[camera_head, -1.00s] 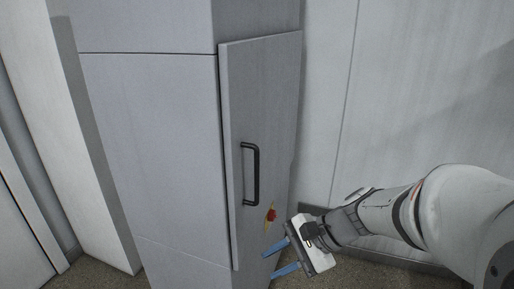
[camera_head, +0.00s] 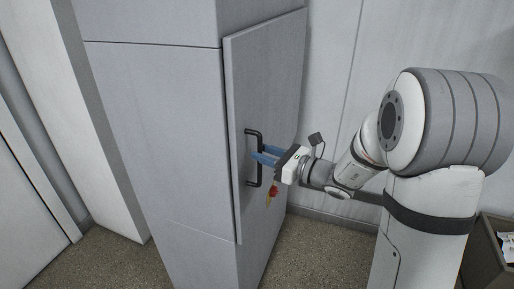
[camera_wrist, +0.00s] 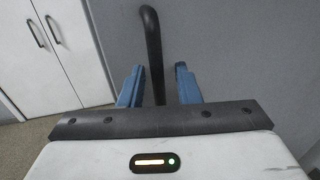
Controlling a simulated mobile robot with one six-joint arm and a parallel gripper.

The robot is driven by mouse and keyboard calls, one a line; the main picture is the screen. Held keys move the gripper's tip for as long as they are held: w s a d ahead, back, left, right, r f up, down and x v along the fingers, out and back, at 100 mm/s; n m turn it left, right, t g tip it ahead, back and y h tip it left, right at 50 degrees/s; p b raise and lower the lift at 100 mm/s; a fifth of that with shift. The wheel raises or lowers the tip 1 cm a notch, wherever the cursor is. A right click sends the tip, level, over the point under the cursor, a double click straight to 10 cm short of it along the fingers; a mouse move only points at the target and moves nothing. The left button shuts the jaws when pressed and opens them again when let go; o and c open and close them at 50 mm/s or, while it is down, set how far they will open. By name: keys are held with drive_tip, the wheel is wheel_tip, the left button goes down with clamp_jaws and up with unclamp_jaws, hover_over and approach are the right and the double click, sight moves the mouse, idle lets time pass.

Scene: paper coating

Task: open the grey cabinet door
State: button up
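The grey cabinet (camera_head: 160,140) stands left of centre in the head view, with its door (camera_head: 275,90) on the right-hand face. The door looks shut or nearly so. A black bar handle (camera_head: 249,172) runs upright on the door. My gripper (camera_head: 264,155) is at the upper part of the handle, its blue fingers pointing at the door. In the wrist view the handle (camera_wrist: 153,50) stands between the two blue fingers (camera_wrist: 158,86), with a gap on each side. The gripper is open around the handle.
A red and yellow switch (camera_head: 273,192) sits on the door below my gripper. A pale wall (camera_head: 335,80) is to the right of the cabinet. The floor (camera_head: 325,250) in front of the wall is clear. White double doors (camera_wrist: 65,50) show in the wrist view.

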drive_tip(key=shift+x, duration=1)
drive_tip(key=shift+c, duration=0.2)
clamp_jaws()
drive_tip(key=shift+r, duration=0.1)
